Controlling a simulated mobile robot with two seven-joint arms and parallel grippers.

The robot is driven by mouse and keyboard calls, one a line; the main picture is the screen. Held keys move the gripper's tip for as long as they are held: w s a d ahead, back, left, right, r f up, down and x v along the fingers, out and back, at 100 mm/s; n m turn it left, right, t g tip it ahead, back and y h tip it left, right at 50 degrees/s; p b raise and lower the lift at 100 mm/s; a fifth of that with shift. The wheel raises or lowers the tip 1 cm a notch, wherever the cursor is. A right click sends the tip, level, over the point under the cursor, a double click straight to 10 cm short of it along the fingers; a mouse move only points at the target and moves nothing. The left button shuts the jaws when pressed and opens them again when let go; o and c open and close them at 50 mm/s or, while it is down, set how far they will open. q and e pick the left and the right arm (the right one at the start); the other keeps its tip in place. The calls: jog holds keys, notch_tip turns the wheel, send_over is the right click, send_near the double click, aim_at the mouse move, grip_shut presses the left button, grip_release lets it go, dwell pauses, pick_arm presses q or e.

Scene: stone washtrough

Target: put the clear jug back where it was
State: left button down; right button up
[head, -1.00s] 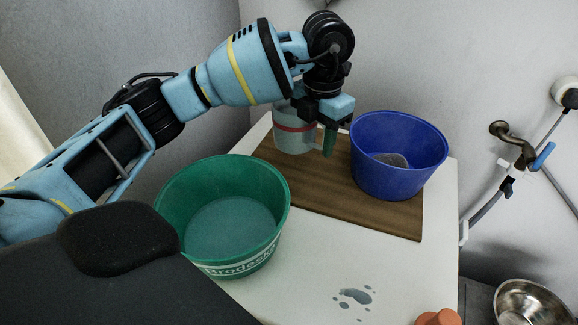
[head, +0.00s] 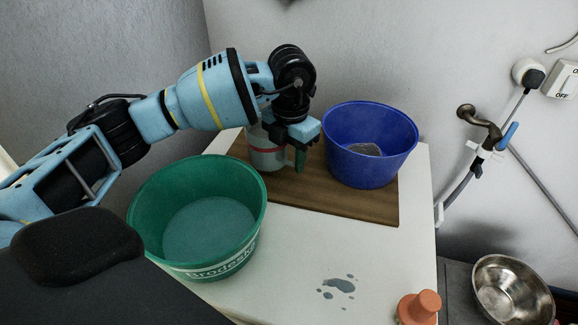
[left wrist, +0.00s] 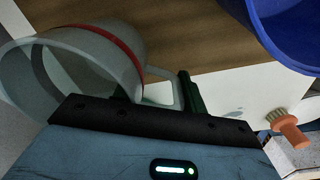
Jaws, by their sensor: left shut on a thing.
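The clear jug (head: 266,157), with a red band, is at the back left of the brown wooden board (head: 340,205) in the head view. My left gripper (head: 298,152) is shut on the jug's handle, on its right side. In the left wrist view the jug (left wrist: 88,62) appears tilted by the camera angle, its handle (left wrist: 163,92) near a dark green gripper finger (left wrist: 190,92). Whether the jug's base touches the board is hard to tell. My right gripper is not in view.
A blue tub (head: 370,150) with a grey thing inside stands on the board, right of the jug. A green tub (head: 200,210) holding water stands front left.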

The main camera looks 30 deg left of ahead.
aim_at(289, 162)
pick_arm(q)
jog(key=shift+f, duration=1.75)
jog(key=shift+f, duration=0.2)
jog(key=c, duration=0.8)
grip_release()
jog(key=shift+r, duration=0.1)
notch_tip(289, 162, up, 12)
jog(key=shift+d+r, duration=0.1)
jog(key=shift+d, duration=0.05)
